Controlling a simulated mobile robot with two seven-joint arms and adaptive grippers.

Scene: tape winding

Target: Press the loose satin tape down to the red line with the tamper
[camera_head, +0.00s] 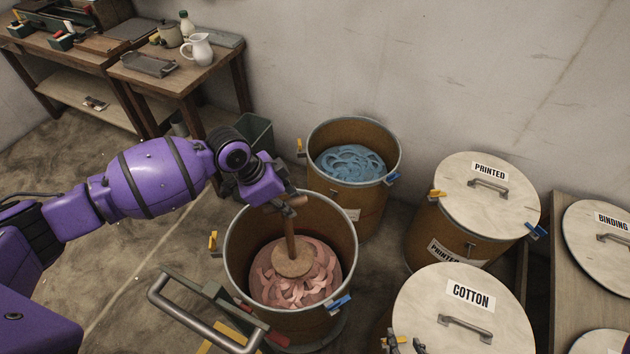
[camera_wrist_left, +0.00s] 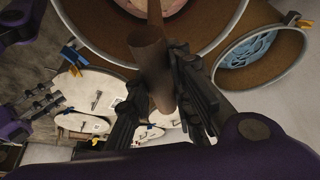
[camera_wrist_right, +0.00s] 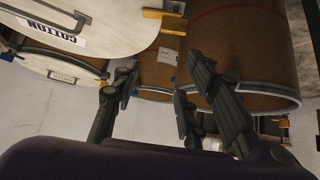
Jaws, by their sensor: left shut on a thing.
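The wooden tamper (camera_head: 290,230) stands in the open drum (camera_head: 232,262), its round foot (camera_head: 293,258) on the loose pink satin tape (camera_head: 278,289). The tape lies in loops around the foot, well below the rim. My left gripper (camera_head: 286,204) is shut on the tamper's crossbar handle above the drum. In the left wrist view the brown handle (camera_wrist_left: 150,65) sits between the fingers of that gripper (camera_wrist_left: 160,95). My right gripper (camera_wrist_right: 160,88) is open and empty in the right wrist view. I cannot make out the red line inside the drum in the head view.
A drum of blue tape (camera_head: 350,163) stands behind. Lidded drums marked PRINTED (camera_head: 465,205) and COTTON (camera_head: 430,315) stand at the right. A metal cart handle (camera_head: 190,320) is in front of the pink drum. Wooden tables (camera_head: 125,72) are at the back left.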

